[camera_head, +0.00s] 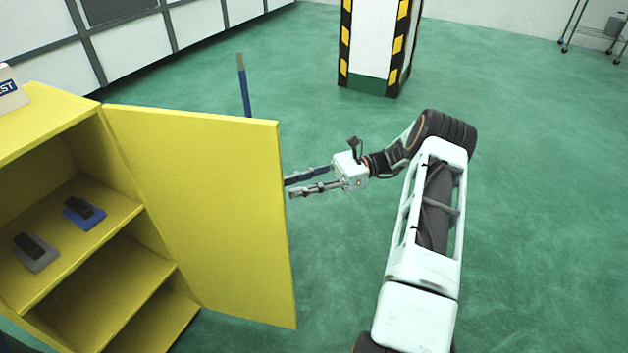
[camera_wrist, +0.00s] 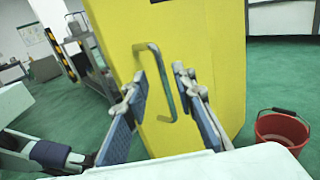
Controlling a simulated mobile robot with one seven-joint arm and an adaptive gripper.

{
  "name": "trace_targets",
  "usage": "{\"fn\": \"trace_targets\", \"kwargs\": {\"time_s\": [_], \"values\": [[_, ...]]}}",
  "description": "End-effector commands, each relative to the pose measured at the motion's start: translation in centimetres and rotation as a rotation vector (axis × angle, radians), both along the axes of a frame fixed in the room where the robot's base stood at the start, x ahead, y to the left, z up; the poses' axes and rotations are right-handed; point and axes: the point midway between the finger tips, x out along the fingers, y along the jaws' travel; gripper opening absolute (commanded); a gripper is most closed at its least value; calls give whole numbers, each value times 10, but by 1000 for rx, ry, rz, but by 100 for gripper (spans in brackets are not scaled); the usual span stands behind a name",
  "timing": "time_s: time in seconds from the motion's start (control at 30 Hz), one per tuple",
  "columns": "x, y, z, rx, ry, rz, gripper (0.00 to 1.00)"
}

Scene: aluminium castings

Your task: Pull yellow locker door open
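The yellow locker (camera_head: 45,125) is at the left in the head view, with its shelves showing. Its yellow door (camera_head: 205,205) stands swung wide open, its outer face turned away from the head camera. In the wrist view the door (camera_wrist: 210,45) fills the middle and carries a grey bar handle (camera_wrist: 163,72). My gripper (camera_head: 291,187) is on the outer side, near the door's free edge. In the wrist view my gripper (camera_wrist: 160,80) has its blue-padded fingers spread apart, with the handle showing between them. The fingers do not appear closed on it; contact cannot be told.
Two small dark items on bases, one blue (camera_head: 84,212) and one grey (camera_head: 37,252), lie on a locker shelf. A blue pole (camera_head: 243,86) rises behind the door. A striped column (camera_head: 372,45) stands farther back. A red bucket (camera_wrist: 282,132) is right of the door. Green floor is clear at right.

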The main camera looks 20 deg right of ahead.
Motion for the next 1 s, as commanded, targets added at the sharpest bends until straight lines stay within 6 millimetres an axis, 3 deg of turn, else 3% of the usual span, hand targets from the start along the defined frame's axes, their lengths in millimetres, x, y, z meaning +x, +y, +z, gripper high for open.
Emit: {"fn": "trace_targets", "kwargs": {"time_s": [0.2,0.4,1.0], "values": [[-1,-38,-1,-2,1,-1,25],[-2,-55,-1,-1,2,0,25],[-1,-57,0,-6,1,3,25]]}}
